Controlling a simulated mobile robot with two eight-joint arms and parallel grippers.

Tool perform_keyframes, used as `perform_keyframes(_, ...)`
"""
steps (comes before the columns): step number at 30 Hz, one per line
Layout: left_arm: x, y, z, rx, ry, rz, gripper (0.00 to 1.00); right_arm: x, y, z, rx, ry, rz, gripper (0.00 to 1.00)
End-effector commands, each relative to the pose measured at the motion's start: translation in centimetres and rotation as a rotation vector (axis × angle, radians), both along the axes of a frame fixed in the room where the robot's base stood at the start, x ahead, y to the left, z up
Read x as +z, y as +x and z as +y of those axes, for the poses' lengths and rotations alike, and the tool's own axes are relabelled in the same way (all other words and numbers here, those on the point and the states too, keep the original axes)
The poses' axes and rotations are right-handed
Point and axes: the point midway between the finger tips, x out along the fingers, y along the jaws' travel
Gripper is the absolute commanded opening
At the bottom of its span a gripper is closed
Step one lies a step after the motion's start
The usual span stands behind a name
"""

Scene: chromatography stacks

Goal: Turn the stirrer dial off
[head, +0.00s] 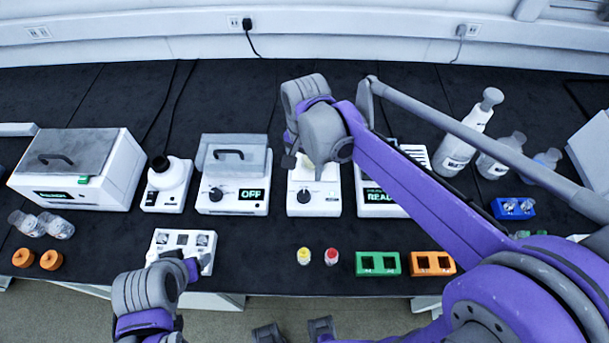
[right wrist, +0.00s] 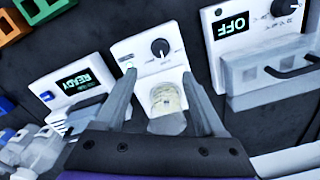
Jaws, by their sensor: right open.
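The stirrer (head: 304,205) is a white box in the middle of the row of devices. Its black dial (head: 304,195) is on the front; in the right wrist view the dial (right wrist: 160,48) shows a white pointer mark. A clear vessel with pale yellow contents (right wrist: 166,98) stands on the stirrer. My right gripper (right wrist: 156,76) is open, its fingers reaching over the stirrer on either side of the vessel, apart from the dial. My left arm is at the lower left of the head view; its jaws are unclear.
A device reading OFF (head: 231,205) stands left of the stirrer, and one reading READY (head: 375,205) stands right, partly behind my right arm. Yellow (head: 304,256) and red (head: 331,256) capped vials, plus green (head: 377,271) and orange (head: 432,271) racks, sit in front.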

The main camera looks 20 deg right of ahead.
Motion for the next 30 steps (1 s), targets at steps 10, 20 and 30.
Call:
perform_keyframes(10, -0.5, -0.2, 0.0, 0.000, 0.000, 0.003, 0.72, -4.3, 0.2, 0.1, -0.014, -0.001, 0.009, 0.72)
perform_keyframes(20, -1.1, -0.3, 0.0, 0.000, 0.000, 0.006, 0.72, -9.7, 0.2, 0.1, -0.013, -0.001, 0.008, 0.72)
perform_keyframes(30, -1.2, -0.3, 0.0, 0.000, 0.000, 0.006, 0.72, -10.9, 0.2, 0.1, -0.013, -0.001, 0.006, 0.72)
